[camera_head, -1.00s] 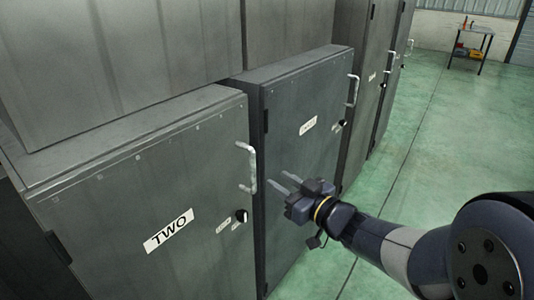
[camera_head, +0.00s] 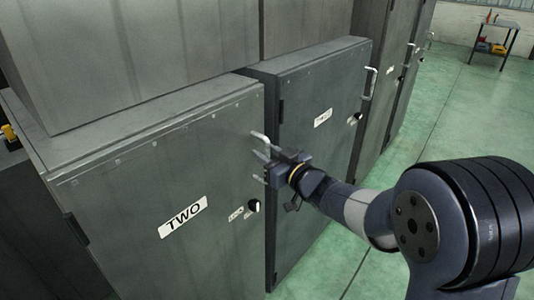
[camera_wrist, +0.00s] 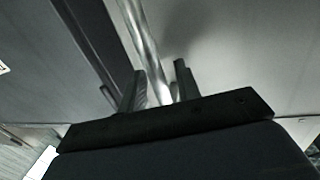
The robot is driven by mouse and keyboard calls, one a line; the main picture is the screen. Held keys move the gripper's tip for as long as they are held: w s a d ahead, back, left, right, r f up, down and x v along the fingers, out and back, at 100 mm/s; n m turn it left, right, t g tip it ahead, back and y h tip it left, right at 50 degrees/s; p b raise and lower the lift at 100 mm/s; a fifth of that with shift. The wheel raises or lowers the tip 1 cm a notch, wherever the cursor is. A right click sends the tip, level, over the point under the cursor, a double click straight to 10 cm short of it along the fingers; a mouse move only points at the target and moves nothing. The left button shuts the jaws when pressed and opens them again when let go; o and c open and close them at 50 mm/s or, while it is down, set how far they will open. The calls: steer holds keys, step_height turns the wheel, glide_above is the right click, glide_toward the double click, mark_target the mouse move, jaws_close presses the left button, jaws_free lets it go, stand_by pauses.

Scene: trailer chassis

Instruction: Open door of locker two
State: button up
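Locker two's grey door (camera_head: 150,175) is shut and bears a white "TWO" label (camera_head: 183,217). Its pale bar handle (camera_head: 260,138) is near the door's upper right edge. My gripper (camera_head: 259,167) is at the handle, and its wrist hides the handle's lower part. In the wrist view the handle (camera_wrist: 146,45) runs down between the two fingers of my gripper (camera_wrist: 158,85), with gaps visible beside it. The fingers are apart and I see no clear grip on the bar. A dark round lock (camera_head: 254,205) is below the handle.
A neighbouring locker (camera_head: 325,150) with its own handle (camera_head: 370,83) stands just right of locker two. More tall lockers line the wall behind. Green floor (camera_head: 440,125) is free to the right. A small table (camera_head: 494,28) with tools stands far back.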

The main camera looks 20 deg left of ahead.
jaws_close()
steer(key=shift+s+d, duration=0.1)
steer(key=shift+s, duration=0.05)
stand_by(0.4)
